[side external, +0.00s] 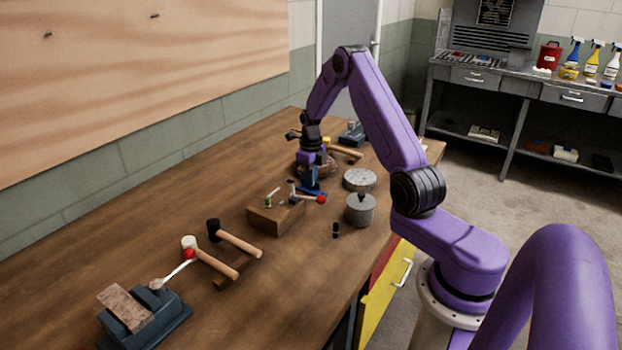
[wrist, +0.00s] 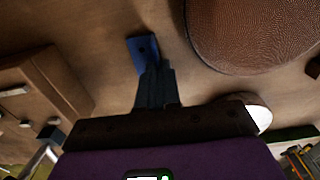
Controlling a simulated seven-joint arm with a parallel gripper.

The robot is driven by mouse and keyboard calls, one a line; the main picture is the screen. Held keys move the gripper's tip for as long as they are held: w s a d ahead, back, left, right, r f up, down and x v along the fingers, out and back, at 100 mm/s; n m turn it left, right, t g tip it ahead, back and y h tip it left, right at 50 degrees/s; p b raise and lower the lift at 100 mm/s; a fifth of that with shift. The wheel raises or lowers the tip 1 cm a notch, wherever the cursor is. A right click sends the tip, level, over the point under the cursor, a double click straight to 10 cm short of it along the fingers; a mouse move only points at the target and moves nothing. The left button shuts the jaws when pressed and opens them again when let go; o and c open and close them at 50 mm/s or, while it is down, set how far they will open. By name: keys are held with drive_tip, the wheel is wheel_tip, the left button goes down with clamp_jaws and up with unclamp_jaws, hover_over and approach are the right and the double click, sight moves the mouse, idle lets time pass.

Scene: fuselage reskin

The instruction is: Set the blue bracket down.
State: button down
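The blue bracket (side external: 312,190) is below my gripper (side external: 311,174), with its flat foot low over the bench or on it; I cannot tell whether it touches. The bracket looks upright. In the wrist view, the blue end of the bracket (wrist: 144,48) sticks out past the dark fingers of my gripper (wrist: 155,82). The fingers are close together and look shut on the bracket's upper part, which they hide.
A wooden block (side external: 270,218) with small tools stands in front of the bracket. A brown textured round thing (wrist: 255,30) is close beside it. A round gauge-like disc (side external: 359,179) and a grey lidded pot (side external: 360,211) stand to the right. Mallets (side external: 236,241) lie nearer.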

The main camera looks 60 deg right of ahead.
drive_tip(key=shift+f, duration=0.1)
drive_tip(key=c, duration=1.3)
unclamp_jaws()
drive_tip(key=shift+c, duration=0.2)
